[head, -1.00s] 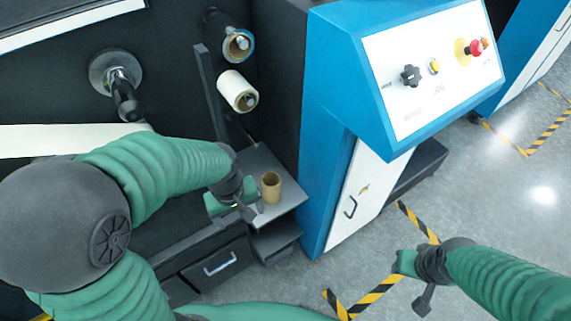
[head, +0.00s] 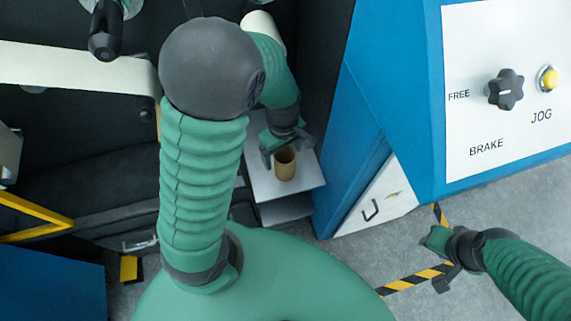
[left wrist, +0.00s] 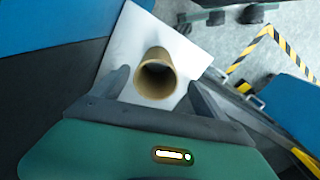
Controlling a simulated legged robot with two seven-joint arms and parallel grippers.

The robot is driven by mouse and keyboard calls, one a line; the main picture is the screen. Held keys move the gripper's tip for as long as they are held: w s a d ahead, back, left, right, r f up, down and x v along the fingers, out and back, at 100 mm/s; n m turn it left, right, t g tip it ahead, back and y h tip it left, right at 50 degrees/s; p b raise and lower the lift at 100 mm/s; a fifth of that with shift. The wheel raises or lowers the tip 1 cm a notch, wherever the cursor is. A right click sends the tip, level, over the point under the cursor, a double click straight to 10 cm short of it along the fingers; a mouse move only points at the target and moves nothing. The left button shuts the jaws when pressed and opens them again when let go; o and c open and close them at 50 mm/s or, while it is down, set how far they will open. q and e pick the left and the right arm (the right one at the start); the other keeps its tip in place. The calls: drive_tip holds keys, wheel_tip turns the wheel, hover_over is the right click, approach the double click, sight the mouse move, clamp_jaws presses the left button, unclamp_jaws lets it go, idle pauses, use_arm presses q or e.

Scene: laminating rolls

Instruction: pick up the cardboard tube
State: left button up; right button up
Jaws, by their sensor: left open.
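The cardboard tube (head: 285,167) is a short brown hollow cylinder standing upright on a small light-grey shelf (head: 299,192). In the left wrist view the tube (left wrist: 154,79) shows its open end, with the shelf (left wrist: 133,44) around it. My left gripper (head: 284,150) is open, just behind the tube in the head view. In the left wrist view its fingers (left wrist: 155,88) are spread, one on each side of the tube, with gaps between. My right gripper (head: 437,262) hangs over the floor at the right, away from the tube; its jaw opening is unclear.
A blue machine cabinet (head: 365,130) with a white control panel (head: 510,90) stands right of the shelf. A white roll (head: 260,25) is behind my left arm. Yellow-black tape (head: 415,280) marks the grey floor. Dark machine body borders the shelf's left side.

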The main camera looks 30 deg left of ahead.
use_arm(q)
wheel_tip(320, 180, down, 2)
drive_tip(key=b, duration=0.2)
hover_over(285, 162)
drive_tip(key=s+d, duration=0.2)
drive_tip(key=f, duration=0.4)
drive_tip(key=shift+s+a+f, duration=0.1)
drive_tip(key=shift+s+a, duration=0.05)
drive_tip(key=shift+s, duration=0.05)
drive_tip(key=shift+f, duration=0.15)
drive_tip(key=shift+a, duration=0.1)
drive_tip(key=shift+c, duration=1.2)
drive_tip(key=c, duration=1.2)
